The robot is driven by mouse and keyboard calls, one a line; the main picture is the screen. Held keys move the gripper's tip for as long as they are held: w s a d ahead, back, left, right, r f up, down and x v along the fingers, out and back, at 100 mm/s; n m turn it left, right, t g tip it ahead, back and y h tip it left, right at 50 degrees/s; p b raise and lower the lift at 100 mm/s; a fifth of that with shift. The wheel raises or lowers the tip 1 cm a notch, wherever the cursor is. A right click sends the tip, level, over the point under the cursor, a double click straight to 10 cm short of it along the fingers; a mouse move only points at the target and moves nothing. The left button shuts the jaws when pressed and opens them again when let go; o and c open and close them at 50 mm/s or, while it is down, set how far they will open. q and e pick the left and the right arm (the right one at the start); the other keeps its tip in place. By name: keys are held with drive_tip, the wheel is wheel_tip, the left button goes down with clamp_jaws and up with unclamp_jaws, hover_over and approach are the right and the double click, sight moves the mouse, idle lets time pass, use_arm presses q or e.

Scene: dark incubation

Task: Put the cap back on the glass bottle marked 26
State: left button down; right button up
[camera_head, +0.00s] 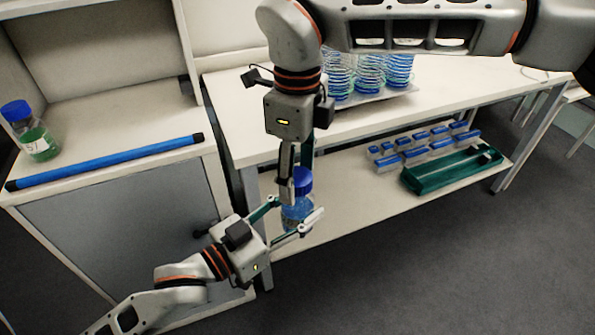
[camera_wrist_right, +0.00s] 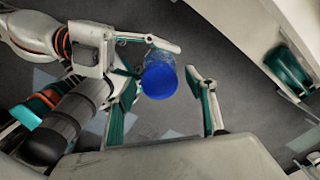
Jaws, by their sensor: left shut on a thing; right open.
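A glass bottle (camera_head: 296,212) with blue contents is held upright in my left gripper (camera_head: 291,217), which is shut around its body. A blue cap (camera_head: 302,181) sits at the top of the bottle; whether it is screwed tight cannot be told. In the right wrist view the cap (camera_wrist_right: 160,80) covers most of the bottle (camera_wrist_right: 161,56). My right gripper (camera_head: 298,174) points down from above and is open, with a finger on either side of the cap. In its wrist view a gap shows beside the right finger (camera_wrist_right: 208,104). No number is readable on this bottle.
Another blue-capped bottle (camera_head: 36,140) with green liquid and a blue tube (camera_head: 108,161) are on the left cabinet. The bench (camera_head: 240,110) carries a rack of stacked dishes (camera_head: 370,75). Its lower shelf (camera_head: 345,205) holds blue-topped blocks (camera_head: 425,146) and a green tray (camera_head: 450,170).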

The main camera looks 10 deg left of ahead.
wheel_tip(320, 180, up, 12)
idle(0.6)
idle(0.5)
